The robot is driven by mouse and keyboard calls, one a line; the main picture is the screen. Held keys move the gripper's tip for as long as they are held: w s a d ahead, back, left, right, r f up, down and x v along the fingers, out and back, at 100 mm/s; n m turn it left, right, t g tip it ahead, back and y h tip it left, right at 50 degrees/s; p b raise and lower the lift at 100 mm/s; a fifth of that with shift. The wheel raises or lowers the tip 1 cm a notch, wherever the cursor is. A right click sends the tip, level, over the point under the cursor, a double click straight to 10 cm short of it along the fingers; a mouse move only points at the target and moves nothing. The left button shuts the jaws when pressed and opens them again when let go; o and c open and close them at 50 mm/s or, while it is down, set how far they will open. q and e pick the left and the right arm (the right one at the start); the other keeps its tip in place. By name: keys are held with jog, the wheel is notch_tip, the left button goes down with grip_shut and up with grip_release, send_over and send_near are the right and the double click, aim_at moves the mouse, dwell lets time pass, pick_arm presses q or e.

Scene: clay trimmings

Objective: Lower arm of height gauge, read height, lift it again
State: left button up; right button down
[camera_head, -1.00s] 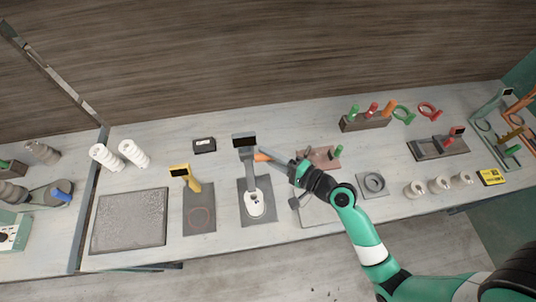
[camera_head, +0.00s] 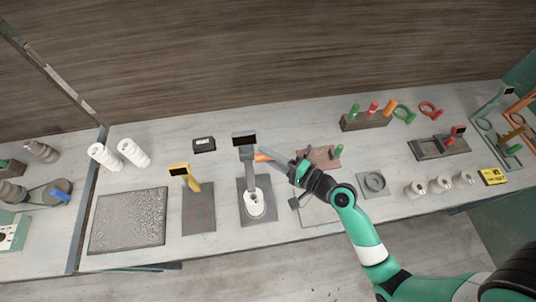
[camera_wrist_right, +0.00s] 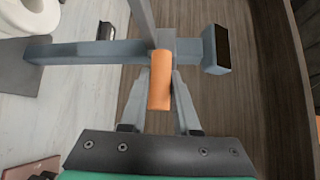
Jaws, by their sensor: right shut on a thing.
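The height gauge is a grey frame (camera_head: 250,172) with a dark display head (camera_head: 244,139). It stands at the back of a dark mat (camera_head: 267,211) with a white ring-shaped piece (camera_head: 254,209) under its reaching bar. An orange handle (camera_head: 262,157) sticks out to the gauge's right. My right gripper (camera_head: 271,158) is shut on the orange handle. In the right wrist view the handle (camera_wrist_right: 160,82) lies between the two fingers, with the grey bar (camera_wrist_right: 95,53) crossing behind it and the white piece (camera_wrist_right: 27,20) at upper left. Contact between bar and piece cannot be told. My left gripper is not in view.
A yellow-handled tool (camera_head: 186,176) stands on a mat to the left, beside a textured slab (camera_head: 128,220). A small black box (camera_head: 204,145) lies behind. A brown plate (camera_head: 320,157) with a green knob is near my right wrist. White rings (camera_head: 440,185) stand at right.

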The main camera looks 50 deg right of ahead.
notch_tip(320, 180, down, 10)
jog(key=b, duration=0.6)
jog(key=shift+r+b, duration=0.2)
jog(key=shift+b, duration=0.2)
jog(key=shift+s, duration=0.1)
jog(key=c, duration=0.8)
grip_release()
jog(key=shift+c, duration=0.2)
jog(key=shift+o, duration=0.9)
jog(key=shift+r, duration=0.1)
